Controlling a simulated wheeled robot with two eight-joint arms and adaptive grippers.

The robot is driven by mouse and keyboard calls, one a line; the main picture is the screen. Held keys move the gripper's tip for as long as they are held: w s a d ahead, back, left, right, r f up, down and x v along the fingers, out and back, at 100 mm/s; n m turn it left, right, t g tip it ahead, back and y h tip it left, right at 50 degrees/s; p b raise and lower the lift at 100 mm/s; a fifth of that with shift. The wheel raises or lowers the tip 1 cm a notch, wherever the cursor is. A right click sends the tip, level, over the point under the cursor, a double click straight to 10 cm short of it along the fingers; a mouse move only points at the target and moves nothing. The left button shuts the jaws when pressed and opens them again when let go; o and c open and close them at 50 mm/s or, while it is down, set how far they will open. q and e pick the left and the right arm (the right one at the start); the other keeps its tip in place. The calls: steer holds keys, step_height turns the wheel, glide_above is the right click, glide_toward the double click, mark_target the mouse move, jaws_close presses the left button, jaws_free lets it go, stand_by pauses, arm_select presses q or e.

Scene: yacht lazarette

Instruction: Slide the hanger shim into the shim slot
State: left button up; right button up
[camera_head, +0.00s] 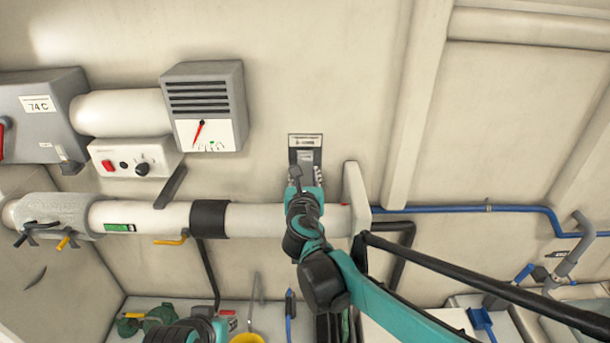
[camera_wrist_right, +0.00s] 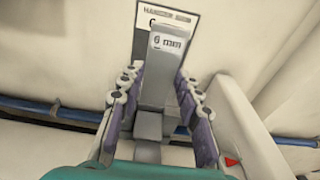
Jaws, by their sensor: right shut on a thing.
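My right gripper (camera_head: 305,178) is raised to the wall at the middle of the head view. It is shut on the hanger shim, a grey piece marked "6 mm" (camera_wrist_right: 166,75) that stands between the purple-padded fingers (camera_wrist_right: 160,112) in the wrist view. Behind the shim is a dark plate with a white label (camera_head: 305,140), partly readable as "HA" in the wrist view (camera_wrist_right: 143,35). The shim overlaps this plate. The slot opening is hidden, and I cannot tell whether the shim is inside it. My left gripper's fingers do not show.
A white pipe (camera_head: 260,217) runs just below the plate, ending at a pale upright bracket (camera_head: 357,190). A gauge box (camera_head: 205,105) and a switch box (camera_head: 135,157) are to the left. A blue hose (camera_head: 460,209) runs right. The wall above the plate is clear.

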steer(key=shift+f+b, duration=2.3)
steer(key=shift+f, duration=0.5)
steer(key=shift+r, duration=0.15)
steer(key=shift+r+p, duration=1.85)
steer(key=shift+r, duration=0.55)
steer(key=shift+f+b, duration=2.25)
steer(key=shift+f, duration=0.3)
steer(key=o, duration=1.2)
steer(key=shift+o, duration=0.2)
